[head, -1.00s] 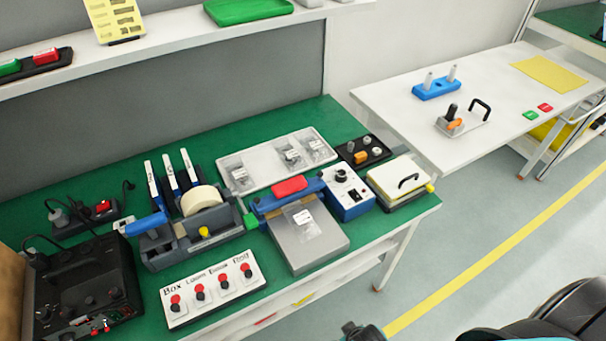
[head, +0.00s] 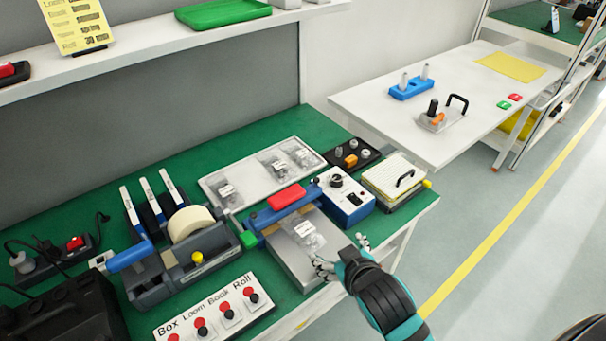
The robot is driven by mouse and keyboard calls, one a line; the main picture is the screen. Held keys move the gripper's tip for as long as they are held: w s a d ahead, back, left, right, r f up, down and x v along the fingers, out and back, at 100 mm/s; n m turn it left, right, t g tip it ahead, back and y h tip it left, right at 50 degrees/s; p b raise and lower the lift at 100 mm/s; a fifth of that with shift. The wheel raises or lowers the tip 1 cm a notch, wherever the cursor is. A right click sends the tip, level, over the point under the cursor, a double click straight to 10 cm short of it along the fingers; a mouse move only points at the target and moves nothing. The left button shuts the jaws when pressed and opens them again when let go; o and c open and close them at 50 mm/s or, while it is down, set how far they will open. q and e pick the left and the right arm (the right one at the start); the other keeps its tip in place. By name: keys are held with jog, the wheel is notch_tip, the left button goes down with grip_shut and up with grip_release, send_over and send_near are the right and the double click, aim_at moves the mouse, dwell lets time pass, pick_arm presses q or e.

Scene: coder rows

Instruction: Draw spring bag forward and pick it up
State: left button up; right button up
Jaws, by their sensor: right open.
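A clear bag with a white label (head: 309,236) lies on the grey plate (head: 290,262) in front of the blue sealer bar (head: 282,207); it looks like the spring bag, but its label is too small to read. My right gripper (head: 343,254) reaches in from the lower right. Its fingers are spread and empty at the front right edge of the plate, close to the near end of the bag; I cannot tell whether they touch it. My left gripper is not in view.
A white tray (head: 212,184) with 3 labelled bags lies behind the sealer. A blue control box (head: 345,203) stands right of it, a tape dispenser (head: 165,281) left. A switch panel (head: 187,318) is in front. Open floor lies right of the table's edge.

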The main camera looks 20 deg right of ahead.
jog(key=w+a+r+n+t+y, duration=0.3)
jog(key=w+a+r, duration=0.1)
jog(key=r, duration=0.4)
jog(key=w+a+r+n+t+y, duration=0.2)
jog(key=w+a+r+n+t, duration=0.15)
jog(key=r, duration=0.45)
jog(key=w+a+r+n+t+y, duration=0.2)
jog(key=w+a+r+t+y, duration=0.15)
jog(key=r, duration=0.45)
jog(key=s+a+r+n+g+y, duration=0.2)
jog(key=s+a+n+g+y, duration=0.2)
jog(key=a+n+g+y, duration=0.6)
jog(key=s+a+r+n+g+y, duration=0.2)
jog(key=s+a+n+g+y, duration=0.45)
jog(key=n, duration=0.75)
jog(key=w+d+f+n+g+h, duration=0.25)
jog(key=f+n+g+h, duration=0.4)
jog(key=f+h, duration=0.6)
jog(key=w+d+m+t+h, duration=0.1)
jog(key=w+d+h, duration=0.2)
jog(key=d+h, duration=0.3)
jog(key=w+d+t+h, duration=0.1)
jog(key=w+d+h, duration=0.3)
jog(key=d, duration=1)
jog(key=shift+w+d+f+m+t+h, duration=0.15)
jog(key=shift+f+m+t+h, duration=0.2)
jog(key=shift+h, duration=0.6)
